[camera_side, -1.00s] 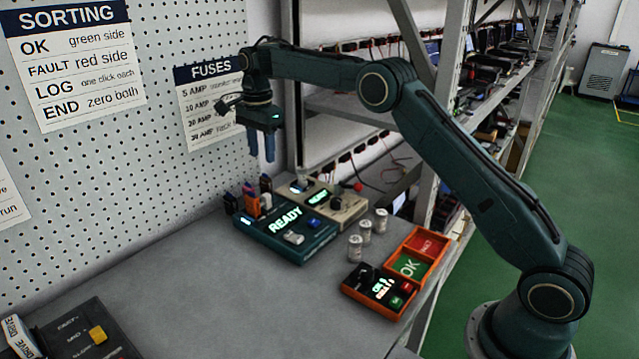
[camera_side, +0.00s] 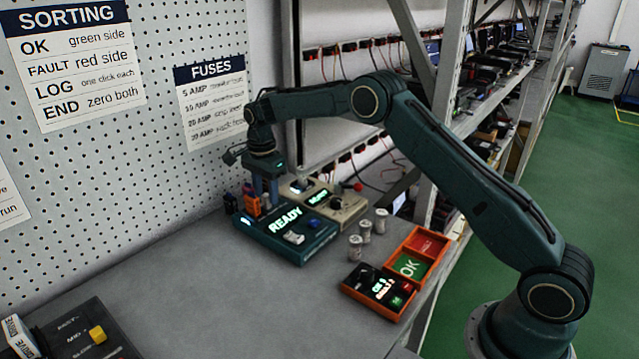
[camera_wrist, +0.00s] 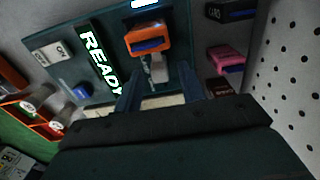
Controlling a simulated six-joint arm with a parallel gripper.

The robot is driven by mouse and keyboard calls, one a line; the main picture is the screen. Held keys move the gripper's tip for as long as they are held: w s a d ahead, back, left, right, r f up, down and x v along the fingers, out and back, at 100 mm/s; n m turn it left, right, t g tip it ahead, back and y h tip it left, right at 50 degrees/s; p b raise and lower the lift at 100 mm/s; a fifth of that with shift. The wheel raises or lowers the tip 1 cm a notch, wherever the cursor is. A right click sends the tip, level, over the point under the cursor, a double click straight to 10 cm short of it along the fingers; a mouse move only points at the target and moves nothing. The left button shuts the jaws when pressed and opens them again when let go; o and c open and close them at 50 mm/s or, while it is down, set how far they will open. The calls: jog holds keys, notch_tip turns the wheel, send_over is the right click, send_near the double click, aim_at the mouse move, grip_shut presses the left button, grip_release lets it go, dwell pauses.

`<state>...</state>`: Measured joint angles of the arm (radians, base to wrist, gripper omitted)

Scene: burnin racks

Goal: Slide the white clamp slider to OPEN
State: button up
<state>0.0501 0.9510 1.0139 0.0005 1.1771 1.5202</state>
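The teal fixture (camera_side: 285,245) stands on the bench with a lit READY display; the wrist view also shows it (camera_wrist: 75,35). A small whitish-grey piece (camera_wrist: 158,70), apparently the clamp slider, sits on the fixture beside an orange block with a blue insert (camera_wrist: 147,38). My gripper (camera_wrist: 160,85) is open, its two fingers apart on either side of the slider, with nothing visibly held. In the side view my gripper (camera_side: 266,200) points down over the fixture's back end, and its fingers hide the slider. Whether they touch it I cannot tell.
A white rocker switch (camera_side: 293,237) and a blue button (camera_side: 314,223) are on the fixture's front. A beige instrument (camera_side: 345,208) stands behind it. Several white cylinders (camera_side: 355,247) and an orange sorting tray (camera_side: 433,268) are right.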

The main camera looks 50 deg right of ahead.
jog(key=shift+f, duration=1.05)
jog(key=shift+c, duration=0.2)
grip_shut()
jog(key=shift+d, duration=0.1)
jog(key=shift+d+r, duration=0.1)
jog(key=shift+d, duration=1.8)
jog(key=shift+o, duration=0.2)
grip_release()
